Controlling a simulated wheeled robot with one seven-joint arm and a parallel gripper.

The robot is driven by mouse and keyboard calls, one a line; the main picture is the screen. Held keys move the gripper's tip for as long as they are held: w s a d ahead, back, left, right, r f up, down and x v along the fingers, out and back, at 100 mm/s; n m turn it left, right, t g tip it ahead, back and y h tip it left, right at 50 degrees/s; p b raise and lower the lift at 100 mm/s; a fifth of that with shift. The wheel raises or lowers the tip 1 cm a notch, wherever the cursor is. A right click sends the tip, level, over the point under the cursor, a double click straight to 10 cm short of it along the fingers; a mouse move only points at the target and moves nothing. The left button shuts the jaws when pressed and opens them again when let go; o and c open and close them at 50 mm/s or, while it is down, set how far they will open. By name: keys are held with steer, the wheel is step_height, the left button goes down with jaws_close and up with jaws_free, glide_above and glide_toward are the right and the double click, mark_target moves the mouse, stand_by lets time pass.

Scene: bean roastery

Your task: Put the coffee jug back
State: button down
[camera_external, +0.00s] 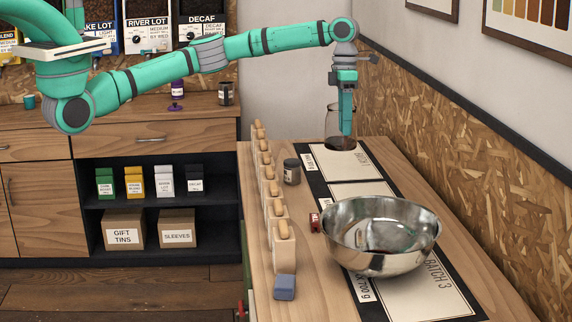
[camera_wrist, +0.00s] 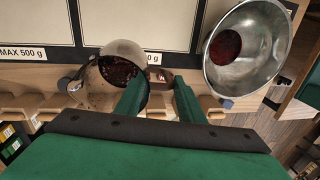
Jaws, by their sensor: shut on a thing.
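The coffee jug (camera_external: 333,122) is clear glass with dark contents in its lower part. It is at the far end of the bench, in front of the wall. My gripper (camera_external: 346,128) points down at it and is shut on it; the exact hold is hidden. In the wrist view the jug (camera_wrist: 112,70) shows beside the left finger of my gripper (camera_wrist: 160,95), its dark contents visible through the glass. I cannot tell whether its base touches the bench or hangs above it.
A large steel bowl (camera_external: 380,250) stands on the near batch mat, with a dark red patch inside in the wrist view. A small dark jar (camera_external: 292,172), a red item (camera_external: 314,222), a blue block (camera_external: 285,287) and a row of wooden blocks (camera_external: 283,245) line the bench's left side.

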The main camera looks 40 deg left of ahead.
mark_target(338, 118)
steer(key=a, duration=0.1)
steer(key=w+a, duration=0.1)
steer(key=shift+w+a+r+n, duration=0.1)
steer(key=shift+w+a+n, duration=0.2)
steer(key=shift+a, duration=0.35)
step_height(338, 118, down, 19)
steer(key=shift+d+r, duration=0.1)
stand_by(0.4)
steer(key=c, duration=1.2)
jaws_free()
steer(key=shift+f, duration=0.2)
steer(key=r, duration=0.4)
steer(key=w+a+r, duration=0.1)
steer(key=r, duration=0.7)
steer(key=shift+w+a+r, duration=0.1)
steer(key=shift+w+a, duration=0.05)
steer(key=shift+a, duration=0.05)
